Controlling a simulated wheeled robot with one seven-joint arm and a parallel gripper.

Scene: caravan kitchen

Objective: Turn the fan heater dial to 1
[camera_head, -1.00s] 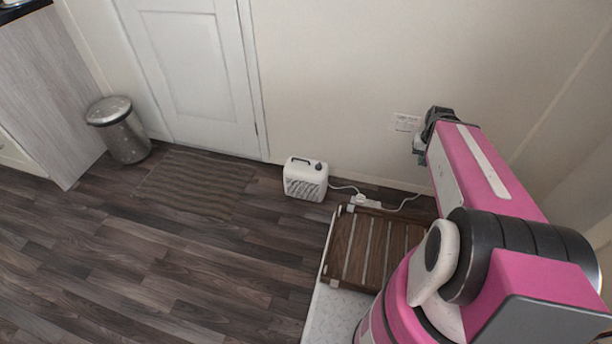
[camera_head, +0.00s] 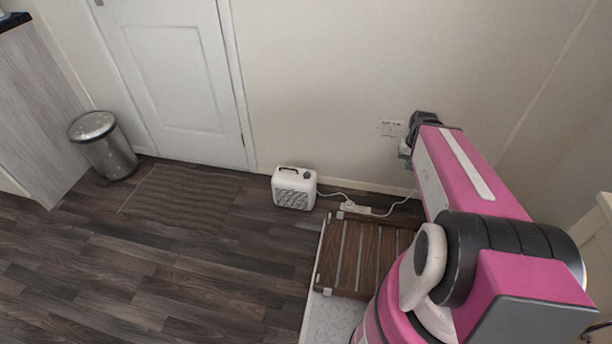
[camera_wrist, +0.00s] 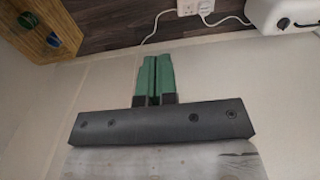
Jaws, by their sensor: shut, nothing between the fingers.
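The white fan heater (camera_head: 294,188) stands upright on the floor against the wall, left of my arm in the head view. Its dark dial (camera_head: 306,175) is on top at the right; its setting is too small to read. In the head view the fingers are hidden behind my arm's dark wrist.
A white power strip (camera_head: 355,208) with a cable lies on the floor right of the heater. A wooden slatted piece (camera_head: 345,255) sits in front of it. A metal bin (camera_head: 103,146) stands by the door (camera_head: 172,80). The floor (camera_head: 190,265) before the heater is clear.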

